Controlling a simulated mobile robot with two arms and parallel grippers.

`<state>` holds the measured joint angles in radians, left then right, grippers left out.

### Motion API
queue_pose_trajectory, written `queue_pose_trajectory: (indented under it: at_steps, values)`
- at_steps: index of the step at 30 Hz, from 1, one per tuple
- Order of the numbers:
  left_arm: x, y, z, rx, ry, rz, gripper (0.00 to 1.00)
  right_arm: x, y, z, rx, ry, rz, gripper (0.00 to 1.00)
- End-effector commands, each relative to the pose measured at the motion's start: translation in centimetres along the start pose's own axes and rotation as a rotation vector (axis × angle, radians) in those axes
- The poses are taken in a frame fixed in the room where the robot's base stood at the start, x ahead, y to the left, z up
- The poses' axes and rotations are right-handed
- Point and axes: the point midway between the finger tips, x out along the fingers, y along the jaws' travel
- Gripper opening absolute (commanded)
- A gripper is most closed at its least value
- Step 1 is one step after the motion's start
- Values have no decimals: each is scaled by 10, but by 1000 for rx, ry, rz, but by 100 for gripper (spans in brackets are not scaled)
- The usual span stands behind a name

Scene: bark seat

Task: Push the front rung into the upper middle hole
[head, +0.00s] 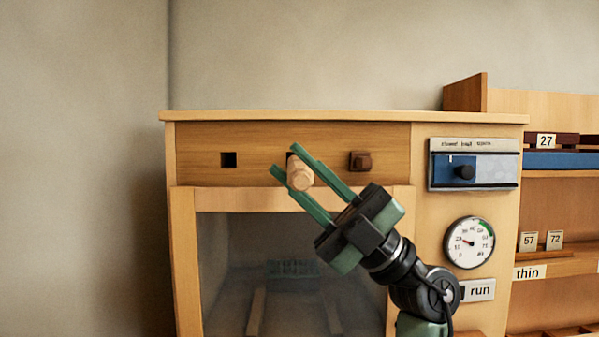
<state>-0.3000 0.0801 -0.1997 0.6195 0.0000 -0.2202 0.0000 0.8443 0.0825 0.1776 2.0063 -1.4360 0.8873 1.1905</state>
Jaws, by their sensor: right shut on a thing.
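The front rung (300,177) is a short, light wooden peg, seen nearly end-on. My right gripper (284,159) is shut on it, with one green finger on each side. The rung is in front of the middle of the wooden upper panel (200,172). The upper middle hole is mostly hidden behind the rung and a finger; a dark bit shows at the rung's upper left. I cannot tell whether the rung's far end is in the hole. My left gripper is not in view.
An empty square hole (229,160) is at the panel's left. A dark brown square peg (360,161) sticks out at its right. Below is a glass-like window (230,270). A blue knob panel (472,165), a dial (469,242) and shelves (570,218) stand to the right.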

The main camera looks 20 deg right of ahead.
Motion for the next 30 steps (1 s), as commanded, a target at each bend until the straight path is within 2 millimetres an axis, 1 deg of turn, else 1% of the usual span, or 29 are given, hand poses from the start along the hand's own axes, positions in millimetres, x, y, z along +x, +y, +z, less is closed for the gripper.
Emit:
queue_pose_trajectory:
  at_steps: [30]
  values:
    - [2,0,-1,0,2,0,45,0,0,24,0,0,2,0]
